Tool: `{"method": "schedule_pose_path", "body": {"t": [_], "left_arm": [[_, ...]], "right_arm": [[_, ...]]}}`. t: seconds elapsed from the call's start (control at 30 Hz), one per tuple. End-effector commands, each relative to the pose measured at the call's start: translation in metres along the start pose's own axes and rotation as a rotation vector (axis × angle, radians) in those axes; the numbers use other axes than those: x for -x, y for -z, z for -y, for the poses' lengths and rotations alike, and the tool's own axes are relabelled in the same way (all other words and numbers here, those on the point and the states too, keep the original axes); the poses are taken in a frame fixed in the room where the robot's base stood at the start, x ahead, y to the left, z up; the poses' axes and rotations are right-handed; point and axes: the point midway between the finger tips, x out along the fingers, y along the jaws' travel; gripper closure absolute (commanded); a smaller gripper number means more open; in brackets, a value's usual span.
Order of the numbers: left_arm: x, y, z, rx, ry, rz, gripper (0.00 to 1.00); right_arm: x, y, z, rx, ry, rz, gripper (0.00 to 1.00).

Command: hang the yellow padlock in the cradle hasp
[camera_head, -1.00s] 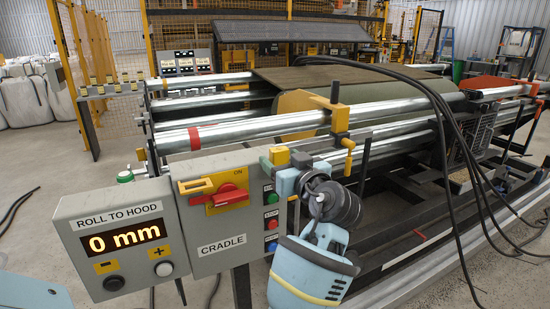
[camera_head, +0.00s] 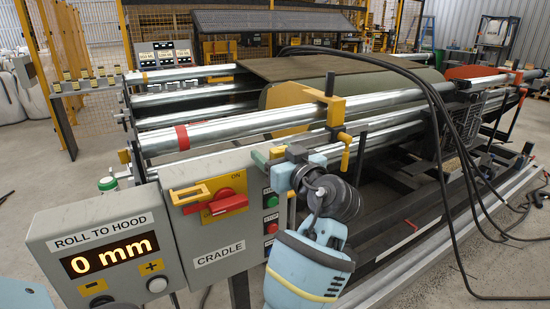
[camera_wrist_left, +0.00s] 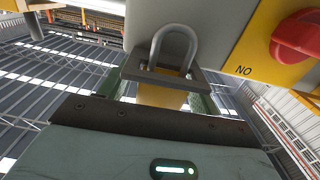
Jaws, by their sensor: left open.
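The yellow padlock (camera_wrist_left: 160,95) is in the left wrist view, its grey shackle bending toward the picture's top. A dark slotted frame surrounds the shackle legs; whether it bears the padlock I cannot tell. My left gripper (camera_wrist_left: 163,100) is open, its greenish fingers on either side of the padlock body. In the head view my left gripper (camera_head: 276,164) is at the upper right edge of the CRADLE panel (camera_head: 219,240), with a small yellow block there, seemingly the padlock. A yellow slotted bracket (camera_head: 188,195), seemingly the hasp, sits left of the red switch (camera_head: 222,202); it looks empty. My right gripper is out of view.
A ROLL TO HOOD display box (camera_head: 110,250) stands left of the panel. Steel rollers (camera_head: 240,122) and a yellow clamp (camera_head: 336,112) lie behind my gripper. Black cables (camera_head: 445,140) hang at the right. Start and stop buttons (camera_head: 271,215) line the panel's right side.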

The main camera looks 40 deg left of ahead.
Motion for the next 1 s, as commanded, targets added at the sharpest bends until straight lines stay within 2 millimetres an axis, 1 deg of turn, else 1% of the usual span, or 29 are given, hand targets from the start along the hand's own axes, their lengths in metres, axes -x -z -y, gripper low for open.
{"method": "schedule_pose_path", "body": {"t": [0.23,0.27,0.63,0.87,1.0], "left_arm": [[0.001,0.000,0.000,0.000,0.000,0.000,0.36],[0.001,0.000,0.000,0.000,0.000,0.000,0.38],[0.001,0.000,0.000,0.000,0.000,0.000,0.86],[0.001,0.001,0.000,0.001,0.000,-0.001,0.87],[0.001,0.012,0.000,0.005,0.000,-0.002,0.87]], "right_arm": [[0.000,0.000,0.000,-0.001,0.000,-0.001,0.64],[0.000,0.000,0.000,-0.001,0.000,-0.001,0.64],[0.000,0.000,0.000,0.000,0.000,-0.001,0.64],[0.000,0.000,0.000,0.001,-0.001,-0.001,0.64],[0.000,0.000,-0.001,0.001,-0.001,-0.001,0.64]]}}
